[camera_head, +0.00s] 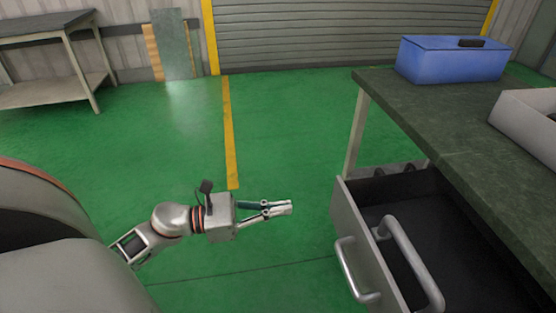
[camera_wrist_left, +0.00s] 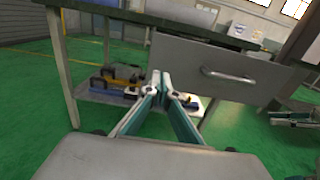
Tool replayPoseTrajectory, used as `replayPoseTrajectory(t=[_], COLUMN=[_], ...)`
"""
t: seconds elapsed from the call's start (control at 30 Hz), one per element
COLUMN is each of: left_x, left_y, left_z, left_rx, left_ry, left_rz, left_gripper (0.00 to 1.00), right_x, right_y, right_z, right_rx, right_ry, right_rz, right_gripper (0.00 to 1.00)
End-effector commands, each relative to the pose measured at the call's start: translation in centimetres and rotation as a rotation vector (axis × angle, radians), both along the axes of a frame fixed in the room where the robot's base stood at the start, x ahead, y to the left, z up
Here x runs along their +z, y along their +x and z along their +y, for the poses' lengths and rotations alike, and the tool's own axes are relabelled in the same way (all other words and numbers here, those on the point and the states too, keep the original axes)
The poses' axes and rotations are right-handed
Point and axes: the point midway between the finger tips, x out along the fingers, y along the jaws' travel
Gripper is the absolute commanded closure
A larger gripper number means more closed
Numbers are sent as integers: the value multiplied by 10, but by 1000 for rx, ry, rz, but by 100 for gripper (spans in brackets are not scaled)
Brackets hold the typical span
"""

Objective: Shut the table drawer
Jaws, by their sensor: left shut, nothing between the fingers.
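The table drawer is pulled out from under the dark-topped table (camera_head: 450,130). Its grey front panel (camera_head: 352,225) faces my left gripper, and its dark inside is visible and looks empty. A curved metal handle (camera_head: 352,272) is on the front; it also shows in the left wrist view (camera_wrist_left: 228,76). My left gripper (camera_head: 289,207) is shut and empty, left of the drawer front and apart from it in the head view. In the left wrist view its fingertips (camera_wrist_left: 160,80) overlap the panel's left edge. What looks like my right gripper (camera_wrist_left: 294,117) is small at the right edge there.
A second curved grey bar (camera_head: 410,262) shows over the drawer opening. A blue box (camera_head: 450,62) and a pale bin (camera_head: 530,115) stand on the table. Tools lie on its lower shelf (camera_wrist_left: 95,97). The green floor (camera_head: 275,135) left of the table is clear.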

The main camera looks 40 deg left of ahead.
Motion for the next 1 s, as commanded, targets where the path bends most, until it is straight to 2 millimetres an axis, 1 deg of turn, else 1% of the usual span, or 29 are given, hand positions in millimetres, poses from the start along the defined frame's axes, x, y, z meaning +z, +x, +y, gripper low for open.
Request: replayPoseTrajectory(t=[0.03, 0.1, 0.3, 0.5, 0.7, 1.0], left_x=[2, 3, 3, 1, 0, -1], left_y=[9, 21, 51, 73, 82, 82], left_z=[-7, -15, -39, -56, -64, -64], left_rx=[-1, 0, 0, 2, 2, 2], left_ry=[-2, -3, -4, -4, -4, -4], left_rz=[-5, -5, -4, 0, 3, 4], left_gripper=[100, 100, 100, 100, 100, 100], right_x=[0, 0, 2, -1, -5, -7], right_y=[0, 0, 1, -1, -3, -5], right_z=[0, -1, -2, -5, -6, -6], right_rx=[0, 1, 2, 2, 3, 4], right_ry=[-2, -4, -11, -19, -25, -26], right_rz=[-1, 0, -3, 4, 11, 15], right_gripper=[79, 79, 79, 79, 79, 79])
